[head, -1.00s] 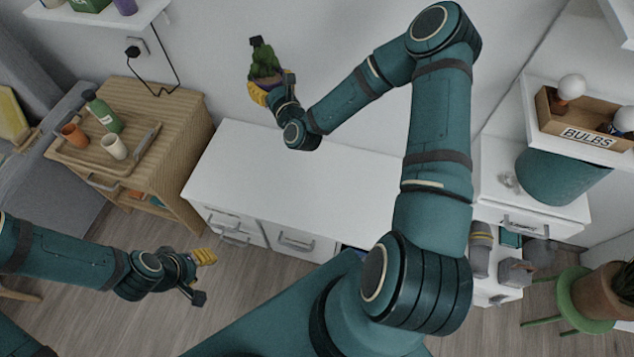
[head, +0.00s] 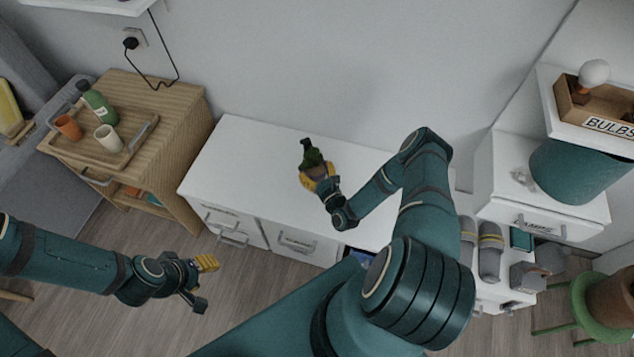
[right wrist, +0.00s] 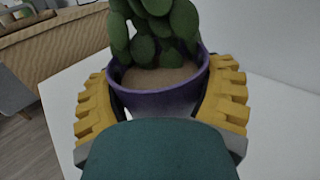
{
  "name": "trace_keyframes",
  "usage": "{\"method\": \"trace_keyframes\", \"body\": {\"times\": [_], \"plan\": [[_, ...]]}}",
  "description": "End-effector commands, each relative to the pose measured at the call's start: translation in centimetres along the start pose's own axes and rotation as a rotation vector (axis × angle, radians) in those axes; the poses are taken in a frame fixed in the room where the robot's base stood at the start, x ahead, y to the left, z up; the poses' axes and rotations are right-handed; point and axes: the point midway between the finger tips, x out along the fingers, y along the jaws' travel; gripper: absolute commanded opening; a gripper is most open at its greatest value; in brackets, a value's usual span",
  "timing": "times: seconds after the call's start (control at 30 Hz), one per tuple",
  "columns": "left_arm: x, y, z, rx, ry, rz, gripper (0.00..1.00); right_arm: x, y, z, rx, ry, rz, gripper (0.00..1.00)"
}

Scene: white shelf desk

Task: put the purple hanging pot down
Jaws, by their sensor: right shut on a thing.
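The purple hanging pot (right wrist: 158,101) holds a green cactus-like plant (right wrist: 160,35) in brown soil. In the right wrist view my right gripper (right wrist: 160,95) has its yellow fingers on both sides of the pot, shut on it. In the head view the right gripper (head: 318,178) is over the white desk top (head: 245,160), with the plant showing above it and the pot mostly hidden by the fingers. I cannot tell whether the pot touches the desk. My left gripper (head: 205,279) is empty over the floor, its fingers spread apart.
The desk top around the pot is bare. A wooden cart (head: 180,130) with a tray, cups and a green bottle (head: 97,102) stands at the left. At the right are a bulbs box (head: 578,104), a teal bin (head: 575,178) and a green stool (head: 590,310).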

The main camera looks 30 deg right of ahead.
Motion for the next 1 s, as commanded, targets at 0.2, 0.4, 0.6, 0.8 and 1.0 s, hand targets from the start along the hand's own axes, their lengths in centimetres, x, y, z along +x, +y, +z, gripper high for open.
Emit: {"method": "trace_keyframes", "body": {"times": [0.2,0.4,0.6,0.8,1.0], "plan": [[0.9,-0.4,-0.1,0.0,0.005,0.0,0.47,0.1,0.0,-3.1,0.0,-0.002,-0.001,0.29],[1.6,-0.6,-0.2,0.001,0.008,0.0,0.47,0.1,0.0,-5.3,-0.001,0.0,0.0,0.29],[2.1,-0.8,-0.2,0.001,0.011,-0.001,0.47,0.1,0.0,-7.0,-0.001,-0.001,-0.002,0.29],[2.0,-0.8,-0.3,0.001,0.011,-0.001,0.47,0.1,-0.1,-7.0,0.0,-0.001,-0.002,0.29],[2.0,-0.8,-0.2,0.001,0.011,-0.001,0.47,0.1,0.0,-7.4,0.001,0.001,-0.001,0.78]]}}
